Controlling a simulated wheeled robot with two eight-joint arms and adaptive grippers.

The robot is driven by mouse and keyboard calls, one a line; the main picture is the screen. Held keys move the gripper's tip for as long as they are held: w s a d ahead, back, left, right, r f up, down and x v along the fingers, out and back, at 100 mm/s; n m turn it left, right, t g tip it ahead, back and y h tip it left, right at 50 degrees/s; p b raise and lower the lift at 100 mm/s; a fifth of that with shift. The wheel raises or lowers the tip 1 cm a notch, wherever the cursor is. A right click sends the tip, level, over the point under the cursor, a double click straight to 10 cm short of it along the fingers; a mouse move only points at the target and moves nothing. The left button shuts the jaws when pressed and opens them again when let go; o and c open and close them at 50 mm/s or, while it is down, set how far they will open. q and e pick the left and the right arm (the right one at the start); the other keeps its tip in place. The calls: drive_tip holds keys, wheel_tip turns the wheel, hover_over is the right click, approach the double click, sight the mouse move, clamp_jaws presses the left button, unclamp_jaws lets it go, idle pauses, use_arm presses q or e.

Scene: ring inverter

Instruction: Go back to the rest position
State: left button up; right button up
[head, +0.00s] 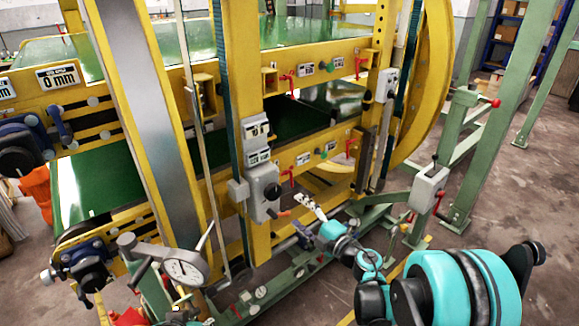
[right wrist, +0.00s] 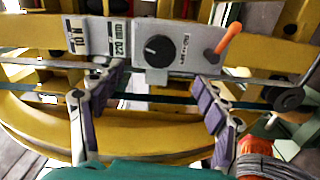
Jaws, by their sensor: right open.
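My right gripper (head: 308,203) is in the middle of the head view, at the end of my teal and black right arm. It is just right of a grey control box (head: 262,184) on a yellow post. In the right wrist view, the two purple-padded fingers of this gripper (right wrist: 158,98) stand wide apart with nothing between them. The control box (right wrist: 152,70), with a black knob and an orange-tipped lever (right wrist: 229,38), shows beyond the fingers. I cannot tell how far the fingertips are from it. My left gripper does not show in either view.
The yellow ring inverter (head: 315,55) with green beds fills the left and middle. A dial gauge (head: 184,268) stands at the lower left. A grey box with a red handle (head: 428,188) sits on a green frame to the right. Bare floor (head: 530,200) lies at far right.

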drive_tip(key=d+r+m+t+h, duration=0.4)
drive_tip(key=d+r+m+h, duration=0.3)
drive_tip(key=r, duration=0.3)
drive_tip(key=s+d+m+g+h, duration=0.2)
drive_tip(key=s+d+m+h, duration=0.5)
drive_tip(key=m, duration=0.3)
drive_tip(key=s+a+f+m+g+y, duration=0.1)
drive_tip(key=s+a+f+m+g, duration=0.1)
drive_tip(key=s+f, duration=0.5)
drive_tip(key=s+a+f+m+g+y, duration=0.1)
drive_tip(key=s+f+m+g, duration=0.3)
drive_tip(key=s, duration=1.1)
wheel_tip(320, 180, down, 3)
drive_tip(key=g+y, duration=0.1)
drive_tip(key=g, duration=0.2)
drive_tip(key=shift+s+a+f+m+g, duration=0.15)
drive_tip(key=shift+s+a+m+g, duration=0.15)
drive_tip(key=shift+s+a+m, duration=0.1)
